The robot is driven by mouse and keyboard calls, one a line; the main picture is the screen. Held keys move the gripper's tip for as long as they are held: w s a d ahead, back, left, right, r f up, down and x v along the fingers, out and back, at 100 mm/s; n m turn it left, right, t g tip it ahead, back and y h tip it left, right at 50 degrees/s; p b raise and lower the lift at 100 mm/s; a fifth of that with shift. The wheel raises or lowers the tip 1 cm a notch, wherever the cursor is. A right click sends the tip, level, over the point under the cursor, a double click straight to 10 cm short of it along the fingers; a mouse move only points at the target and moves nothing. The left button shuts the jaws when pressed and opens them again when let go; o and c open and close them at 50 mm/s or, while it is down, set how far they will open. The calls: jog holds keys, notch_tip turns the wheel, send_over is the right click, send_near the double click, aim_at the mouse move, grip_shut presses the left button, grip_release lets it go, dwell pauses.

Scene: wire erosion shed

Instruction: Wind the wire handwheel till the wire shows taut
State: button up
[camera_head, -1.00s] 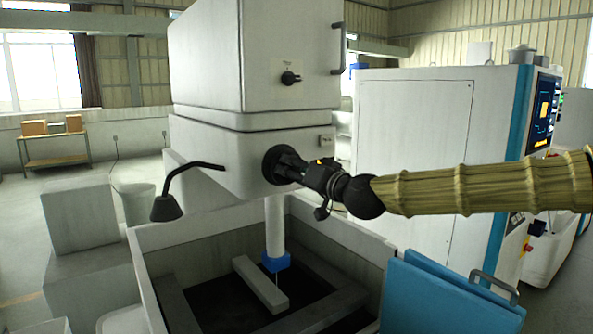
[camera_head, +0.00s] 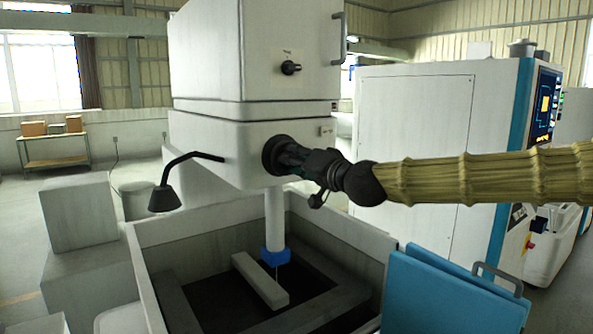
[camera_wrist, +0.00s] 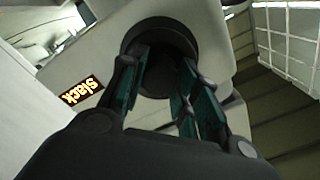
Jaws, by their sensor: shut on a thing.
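The wire handwheel (camera_head: 270,156) is a round black wheel on the front of the white machine head (camera_head: 215,140). My gripper (camera_head: 287,158) is at it, and its fingers hide part of the wheel. In the wrist view the handwheel (camera_wrist: 160,42) lies between the green-padded fingers of my gripper (camera_wrist: 158,80), which is shut on it. A small indicator (camera_wrist: 82,92) left of the wheel reads "Slack" in yellow letters, tilted. In the head view the indicator plate (camera_head: 326,131) is too small to read. A thin wire (camera_head: 277,272) shows below the blue nozzle (camera_head: 275,256).
A black knob (camera_head: 291,68) sits higher on the head. A black bent lamp (camera_head: 165,198) juts out to the left. Below is an open tank (camera_head: 190,224) with a pale bar (camera_head: 260,281) inside. A blue door (camera_head: 450,290) stands at the front right, before a white cabinet (camera_head: 412,145).

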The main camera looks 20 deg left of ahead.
jog(key=shift+f+m+b, duration=0.1)
jog(key=shift+m+b, duration=1.7)
jog(key=shift+m, duration=0.5)
jog(key=o, duration=1)
jog(key=v, duration=1.2)
jog(key=shift+d, duration=0.1)
